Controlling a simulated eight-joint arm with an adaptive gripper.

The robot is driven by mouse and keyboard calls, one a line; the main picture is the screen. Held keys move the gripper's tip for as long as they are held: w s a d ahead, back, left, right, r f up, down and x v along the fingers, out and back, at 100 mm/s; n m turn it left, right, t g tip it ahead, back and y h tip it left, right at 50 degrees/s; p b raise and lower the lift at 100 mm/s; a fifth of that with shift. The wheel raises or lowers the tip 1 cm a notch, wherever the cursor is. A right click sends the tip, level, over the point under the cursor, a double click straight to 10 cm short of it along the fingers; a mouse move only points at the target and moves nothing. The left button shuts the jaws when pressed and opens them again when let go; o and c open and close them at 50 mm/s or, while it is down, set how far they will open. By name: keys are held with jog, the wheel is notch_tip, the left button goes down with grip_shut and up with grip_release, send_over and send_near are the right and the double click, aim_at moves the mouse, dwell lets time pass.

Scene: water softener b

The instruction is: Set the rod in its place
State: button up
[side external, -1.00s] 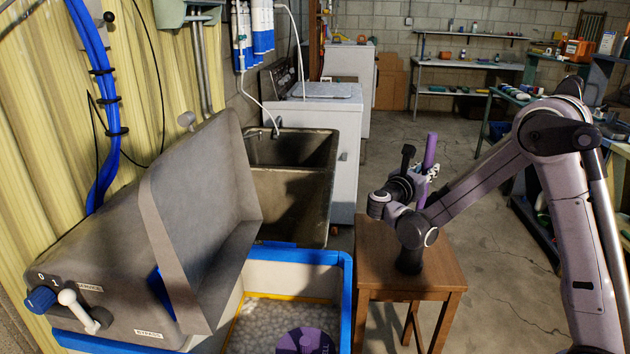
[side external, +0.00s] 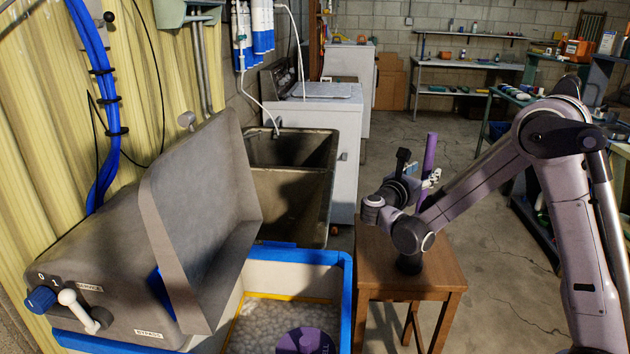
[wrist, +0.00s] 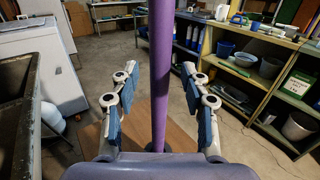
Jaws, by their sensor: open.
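A purple rod (side external: 430,155) stands upright, its upper part showing above my arm at the wooden stool. Its lower end is hidden behind my arm in the side view and behind the gripper body in the wrist view. My gripper (side external: 432,180) is open at the rod. In the wrist view the rod (wrist: 160,75) passes between the two spread blue-padded fingers (wrist: 158,100), with gaps on both sides. The grey softener housing with its raised cover (side external: 200,200) stands at left. Below it, a tank (side external: 345,300) holds pale pellets and a purple lettered disc (side external: 306,342).
The wooden stool (side external: 440,280) stands right of the tank, with a black base-like piece (side external: 410,263) on it. A dark double sink (side external: 290,195) and white washer (side external: 345,130) stand behind. Shelves (wrist: 270,75) line the right. Open floor lies between.

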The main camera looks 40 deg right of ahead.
jog(key=s+a, duration=0.1)
jog(key=a, duration=0.8)
jog(key=shift+s+a, duration=0.3)
jog(key=s+a+f+m+t+y, duration=0.4)
jog(key=s+a+m+y, duration=0.9)
jog(key=m+y, duration=0.4)
jog(key=f+m, duration=0.1)
jog(key=m, duration=0.1)
jog(key=shift+s+f+m+y, duration=0.15)
jog(key=shift+s+m+y, duration=0.25)
